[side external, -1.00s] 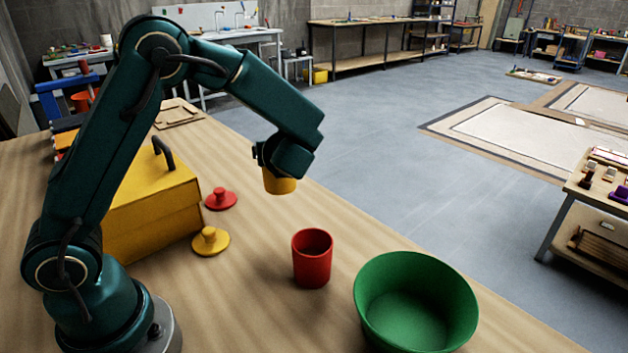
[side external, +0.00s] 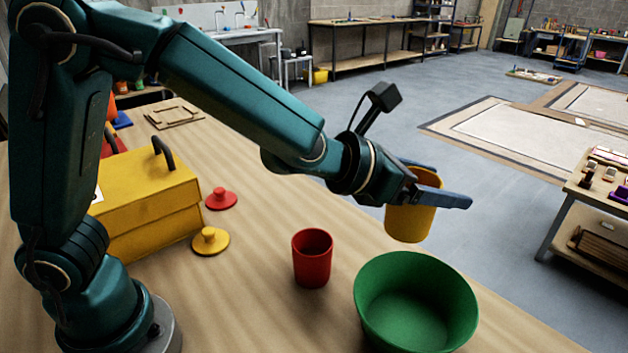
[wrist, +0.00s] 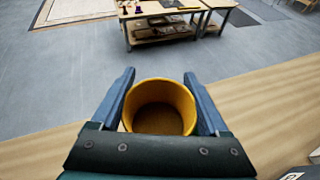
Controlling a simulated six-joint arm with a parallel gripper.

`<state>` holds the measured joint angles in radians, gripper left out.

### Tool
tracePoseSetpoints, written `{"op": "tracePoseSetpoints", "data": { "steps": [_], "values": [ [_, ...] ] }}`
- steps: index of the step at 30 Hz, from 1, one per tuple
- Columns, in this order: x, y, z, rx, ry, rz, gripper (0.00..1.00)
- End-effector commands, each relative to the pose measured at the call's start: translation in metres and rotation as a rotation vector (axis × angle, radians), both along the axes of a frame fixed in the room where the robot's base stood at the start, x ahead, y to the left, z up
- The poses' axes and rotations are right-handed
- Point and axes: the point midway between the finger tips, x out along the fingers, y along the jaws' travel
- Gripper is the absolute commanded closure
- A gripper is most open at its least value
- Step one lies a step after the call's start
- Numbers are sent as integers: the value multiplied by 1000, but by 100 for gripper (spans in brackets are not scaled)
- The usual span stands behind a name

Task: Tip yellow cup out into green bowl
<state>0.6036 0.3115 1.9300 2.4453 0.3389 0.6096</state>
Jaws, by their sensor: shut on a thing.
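The yellow cup (side external: 408,222) is held in the air above the far side of the green bowl (side external: 415,303), nearly upright with a slight tilt. My gripper (side external: 437,184) is shut on the cup, one blue finger on each side of it. In the wrist view the cup (wrist: 160,108) shows its open mouth between the two fingers; its inside looks dark brownish-yellow, and I cannot tell what it holds. The green bowl stands on the table at the front right, and its visible inside looks empty. The bowl does not show in the wrist view.
A red cup (side external: 312,258) stands upright just left of the bowl. A yellow lid (side external: 210,241) and a red lid (side external: 221,199) lie farther left, beside a yellow box (side external: 146,205) with a dark handle. The table's right edge runs close behind the bowl.

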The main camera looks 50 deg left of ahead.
Motion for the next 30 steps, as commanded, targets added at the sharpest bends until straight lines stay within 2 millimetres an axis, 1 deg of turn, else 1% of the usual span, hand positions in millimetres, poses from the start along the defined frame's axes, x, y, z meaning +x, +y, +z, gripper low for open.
{"op": "tracePoseSetpoints", "data": {
  "steps": [1, 5, 27, 30],
  "values": [
    [-2, -6, 4, -3, -5, -16, 86],
    [-5, -12, 3, 4, -5, -29, 86],
    [-4, -10, -43, 135, -85, -30, 86],
    [-4, -11, -40, 230, -148, -28, 86]
  ]
}}
